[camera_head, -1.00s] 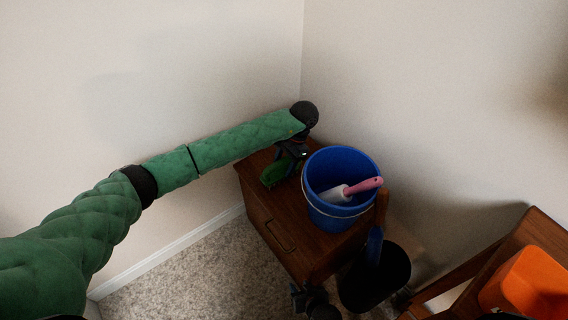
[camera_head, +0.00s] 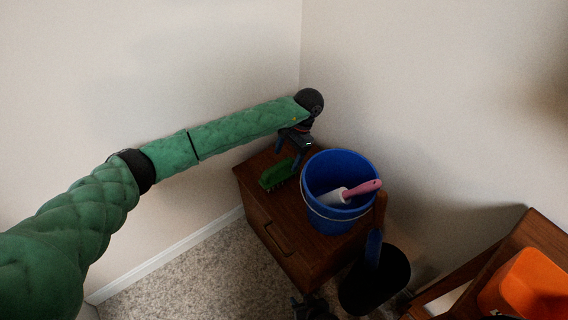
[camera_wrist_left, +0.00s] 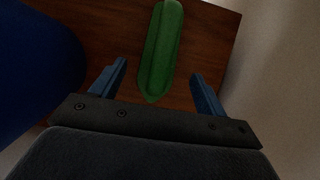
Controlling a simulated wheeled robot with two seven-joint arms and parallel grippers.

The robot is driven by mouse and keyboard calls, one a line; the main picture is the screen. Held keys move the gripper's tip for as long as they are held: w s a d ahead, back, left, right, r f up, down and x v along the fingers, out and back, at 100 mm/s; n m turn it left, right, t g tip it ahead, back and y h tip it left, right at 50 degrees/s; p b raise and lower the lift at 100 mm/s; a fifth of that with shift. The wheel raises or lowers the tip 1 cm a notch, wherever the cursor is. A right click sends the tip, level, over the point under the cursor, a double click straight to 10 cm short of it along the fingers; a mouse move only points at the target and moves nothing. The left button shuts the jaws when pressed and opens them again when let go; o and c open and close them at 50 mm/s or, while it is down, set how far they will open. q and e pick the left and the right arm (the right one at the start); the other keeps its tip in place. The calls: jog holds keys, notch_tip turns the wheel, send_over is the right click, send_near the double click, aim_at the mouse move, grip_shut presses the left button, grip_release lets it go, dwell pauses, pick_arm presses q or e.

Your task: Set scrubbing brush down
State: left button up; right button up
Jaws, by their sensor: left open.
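The green scrubbing brush (camera_head: 277,174) lies on the top of the brown wooden nightstand (camera_head: 257,190), left of the blue bucket. My left gripper (camera_head: 293,150) is open and empty above and behind the brush. In the left wrist view the brush (camera_wrist_left: 163,50) lies on the wood beyond and between my two spread blue fingertips (camera_wrist_left: 158,78), apart from both. My right gripper (camera_head: 314,308) shows only in part, low at the bottom edge of the head view, and its fingers are not clear.
A blue bucket (camera_head: 325,215) holding a white and pink roller (camera_head: 352,191) stands on the nightstand's right. A black bin (camera_head: 385,285) stands in front of it. An orange container (camera_head: 535,285) sits at the lower right. Walls close off the back corner.

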pick_arm(q)
jog(key=v, duration=0.5)
jog(key=shift+d+r, duration=0.1)
jog(key=shift+r, duration=0.1)
jog(key=shift+v, duration=0.75)
pick_arm(e)
jog(key=shift+w+a+r+t, duration=0.1)
jog(key=shift+w+r+t, duration=0.1)
jog(key=shift+w+r, duration=0.4)
jog(key=shift+w+a+r+t, duration=0.15)
jog(key=shift+w+r, duration=0.25)
jog(key=shift+w, duration=0.4)
